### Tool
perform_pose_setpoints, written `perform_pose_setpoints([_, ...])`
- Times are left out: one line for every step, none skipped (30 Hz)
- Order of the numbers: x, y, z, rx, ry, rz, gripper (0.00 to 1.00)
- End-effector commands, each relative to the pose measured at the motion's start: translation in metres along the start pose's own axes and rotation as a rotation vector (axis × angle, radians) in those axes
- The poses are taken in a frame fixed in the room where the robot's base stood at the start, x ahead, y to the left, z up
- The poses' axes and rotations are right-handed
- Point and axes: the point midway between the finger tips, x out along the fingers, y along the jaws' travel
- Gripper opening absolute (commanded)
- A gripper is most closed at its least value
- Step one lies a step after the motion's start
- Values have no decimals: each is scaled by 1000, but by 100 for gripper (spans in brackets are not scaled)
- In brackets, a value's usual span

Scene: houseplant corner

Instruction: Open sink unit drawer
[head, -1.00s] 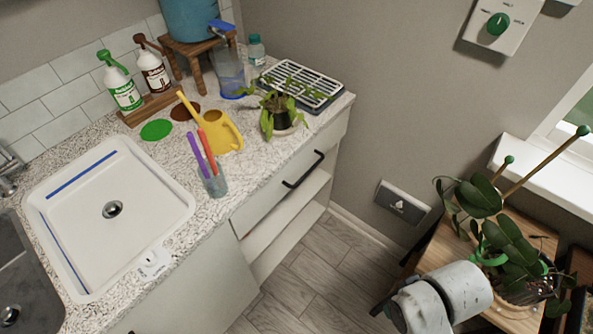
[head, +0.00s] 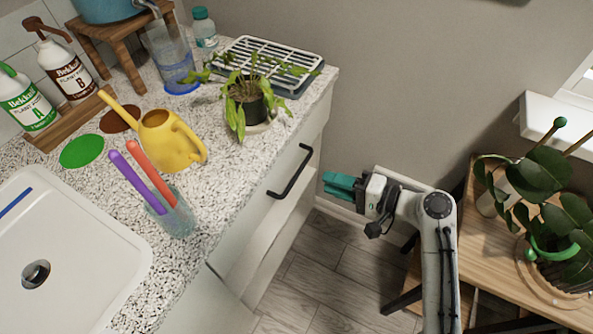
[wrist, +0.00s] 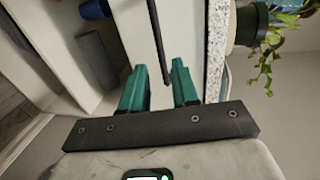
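The sink unit drawer (head: 243,240) has a pale front under the speckled counter and looks shut. Its black bar handle (head: 290,172) runs along the front. My gripper (head: 338,185), with teal fingers, is just right of the handle in the head view, with a visible gap between them. In the wrist view my gripper (wrist: 160,75) is open and empty. The handle (wrist: 156,35) shows between the two fingers there, with its near end close to the palm bar in the picture. How deep it lies between the fingers I cannot tell.
Open shelves lie below the drawer; the wrist view shows a blue pot (wrist: 95,9) and a grey cylinder (wrist: 97,58) there. On the counter stand a potted plant (head: 250,105), yellow watering can (head: 170,140) and marker cup (head: 172,215). A wooden plant table (head: 480,240) is at right.

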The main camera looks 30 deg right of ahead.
Motion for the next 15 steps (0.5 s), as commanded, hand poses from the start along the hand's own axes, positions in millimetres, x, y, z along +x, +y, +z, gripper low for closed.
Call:
perform_pose_setpoints([7,-1,0,-1,-3,0,29])
perform_pose_setpoints([12,-1,1,-1,-5,0,29])
perform_pose_setpoints([19,0,1,-2,-4,2,29])
perform_pose_setpoints([24,0,1,-2,-5,2,29])
perform_pose_setpoints([30,0,1,-1,-5,2,29])
perform_pose_setpoints([38,0,1,-2,-5,2,29])
perform_pose_setpoints([44,0,1,-2,-5,2,29])
perform_pose_setpoints([49,0,1,-2,-5,3,29])
perform_pose_setpoints([56,0,1,-2,-5,3,29])
perform_pose_setpoints([61,0,1,-2,-5,3,29])
perform_pose_setpoints([66,0,1,-2,-5,3,29])
perform_pose_setpoints([72,0,2,-3,-5,3,29])
perform_pose_setpoints([76,0,2,-3,-5,4,29])
perform_pose_setpoints([80,0,1,-2,-3,4,29])
perform_pose_setpoints([84,0,1,-3,-4,4,29])
